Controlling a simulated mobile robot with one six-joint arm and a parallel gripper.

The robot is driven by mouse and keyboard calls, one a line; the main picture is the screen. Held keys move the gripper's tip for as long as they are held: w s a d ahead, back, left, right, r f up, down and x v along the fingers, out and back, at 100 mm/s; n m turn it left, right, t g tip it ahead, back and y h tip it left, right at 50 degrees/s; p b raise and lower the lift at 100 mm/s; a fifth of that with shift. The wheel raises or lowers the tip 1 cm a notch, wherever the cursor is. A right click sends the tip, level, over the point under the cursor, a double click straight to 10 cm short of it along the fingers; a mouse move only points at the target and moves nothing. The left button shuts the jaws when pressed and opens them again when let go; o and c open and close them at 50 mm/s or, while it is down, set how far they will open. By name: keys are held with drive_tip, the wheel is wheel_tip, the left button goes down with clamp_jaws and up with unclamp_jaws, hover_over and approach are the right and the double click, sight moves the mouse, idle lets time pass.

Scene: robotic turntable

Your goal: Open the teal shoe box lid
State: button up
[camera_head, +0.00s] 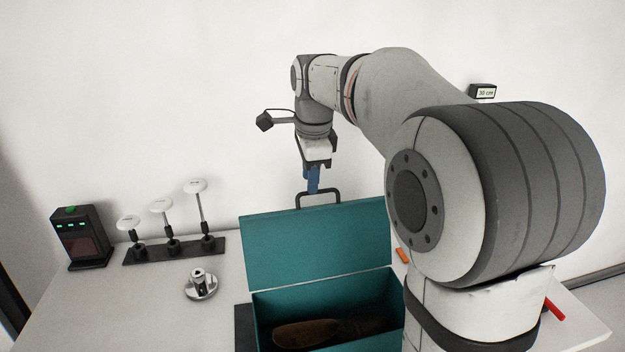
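The teal shoe box (262,316) stands on the table with a brown shoe (306,333) partly visible inside. Its teal lid (315,248) is raised, standing nearly upright at the back of the box. A dark handle (318,193) sits on the lid's top edge. My gripper (313,190) points down at this handle, its blue fingers at the handle's left part. The fingers overlap the handle in this view; whether they grip it is too small to tell. My arm hides the box's right side.
A rack (174,249) with several white-topped posts and a black device (81,238) stand at the back left of the table (110,305). A small metal fixture (201,285) stands left of the box. Orange (402,255) and red (554,310) pieces lie to the right.

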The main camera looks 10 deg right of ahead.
drive_tip(key=shift+w+f, duration=0.2)
drive_tip(key=shift+f, duration=0.95)
clamp_jaws()
